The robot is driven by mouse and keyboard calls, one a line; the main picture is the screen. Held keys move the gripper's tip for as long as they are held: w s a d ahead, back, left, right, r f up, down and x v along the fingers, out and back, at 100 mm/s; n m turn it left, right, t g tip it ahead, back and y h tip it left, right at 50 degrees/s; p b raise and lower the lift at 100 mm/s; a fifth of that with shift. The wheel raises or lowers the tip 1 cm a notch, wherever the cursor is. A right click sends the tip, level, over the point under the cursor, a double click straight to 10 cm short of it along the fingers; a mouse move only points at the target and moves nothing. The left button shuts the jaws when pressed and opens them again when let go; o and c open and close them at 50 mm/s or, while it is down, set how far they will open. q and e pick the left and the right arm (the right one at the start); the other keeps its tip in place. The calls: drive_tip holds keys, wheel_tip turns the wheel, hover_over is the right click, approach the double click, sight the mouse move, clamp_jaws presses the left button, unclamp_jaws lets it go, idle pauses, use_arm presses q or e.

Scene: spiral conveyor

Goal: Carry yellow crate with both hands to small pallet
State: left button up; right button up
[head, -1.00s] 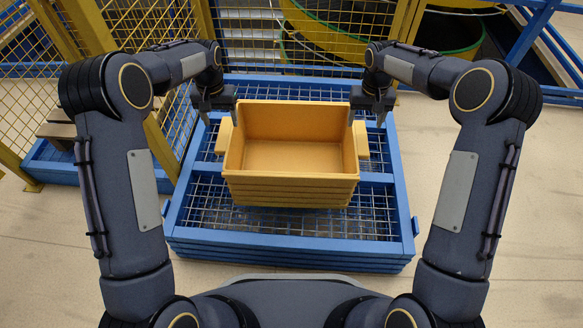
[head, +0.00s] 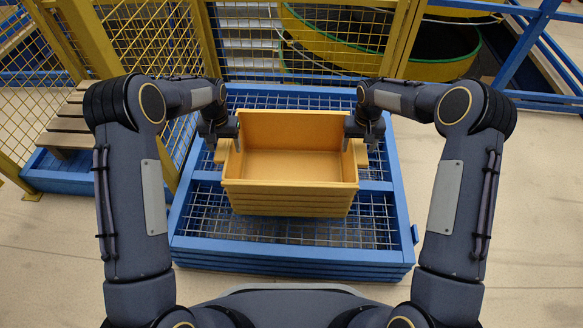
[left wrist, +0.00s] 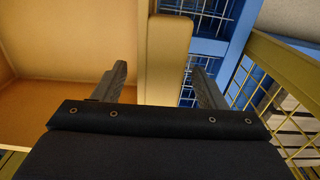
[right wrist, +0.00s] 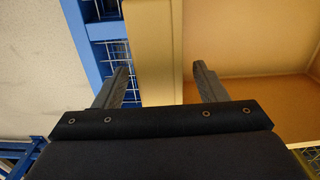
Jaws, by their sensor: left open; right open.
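The yellow crate (head: 290,187) is empty and upright on a blue mesh-topped pallet (head: 290,255). My left gripper (head: 226,135) is at the crate's left end, and my right gripper (head: 364,133) is at its right end. Both are open. In the left wrist view, the fingers (left wrist: 163,84) are on either side of the crate's end wall and side block (left wrist: 165,45), one over the inside, one outside. In the right wrist view, the fingers (right wrist: 162,82) straddle the opposite end (right wrist: 152,50) the same way. Finger contact with the crate cannot be told.
A yellow mesh fence (head: 305,50) stands behind the pallet, with a yellow-and-green curved conveyor (head: 400,55) beyond it. Wooden slats on a blue base (head: 65,135) are at the left. Bare floor (head: 500,200) lies to the right.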

use_arm(q)
drive_tip(key=shift+f, duration=0.1)
use_arm(e)
drive_tip(key=shift+f, duration=0.1)
use_arm(q)
clamp_jaws()
use_arm(e)
clamp_jaws()
